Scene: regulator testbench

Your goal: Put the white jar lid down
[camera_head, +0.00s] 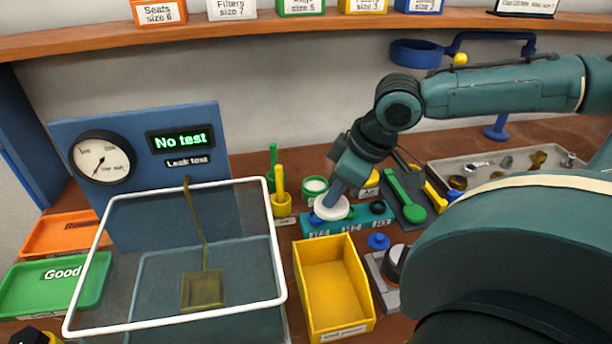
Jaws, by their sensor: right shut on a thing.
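The white jar lid (332,208) is a small round disc near the middle of the bench. My right gripper (330,198) reaches down to it from the upper right and is shut on it. The lid is over the left part of a teal block (348,222) with labelled positions; I cannot tell whether it touches the block. Just behind it stands a green jar (315,188) with a white round top. The fingertips are small and partly merge with the lid. My left gripper is not in view.
A yellow bin (327,313) stands in front of the teal block. A clear white-rimmed cover (279,235) is at left, before the gauge panel (185,125). Green and yellow upright tools (279,185) stand left of the jar. A metal parts tray (480,174) lies at right.

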